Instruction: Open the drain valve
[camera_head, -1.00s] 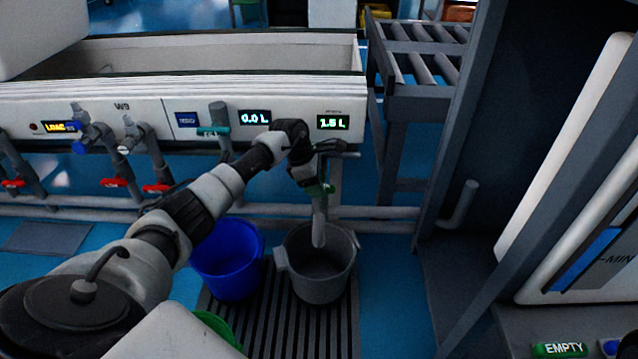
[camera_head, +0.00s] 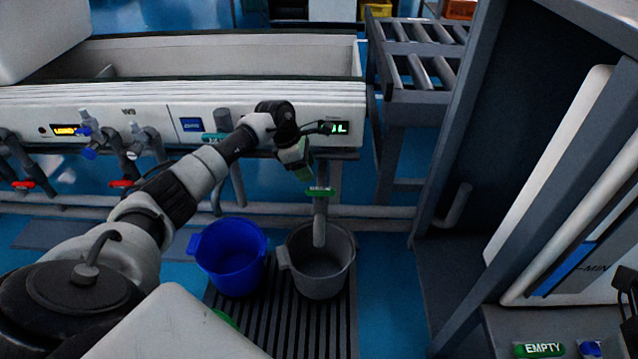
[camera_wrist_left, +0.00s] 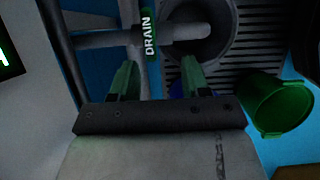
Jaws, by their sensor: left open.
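The drain valve's green handle (camera_head: 320,191) sits on the grey drain pipe (camera_head: 320,228) below the tub's right end. The handle lies crosswise to the pipe. In the left wrist view the handle (camera_wrist_left: 150,35) reads DRAIN. My left gripper (camera_head: 303,172) is just above and slightly left of the handle, apart from it. In the left wrist view its two green fingers (camera_wrist_left: 160,80) are spread with nothing between them, and the handle is beyond their tips. The grey bucket (camera_head: 318,285) stands under the pipe's outlet. My right gripper is not clearly seen.
A green bucket (camera_wrist_left: 277,105) shows in the left wrist view. Red-handled valves are at left. A grey frame post (camera_head: 465,130) rises at right.

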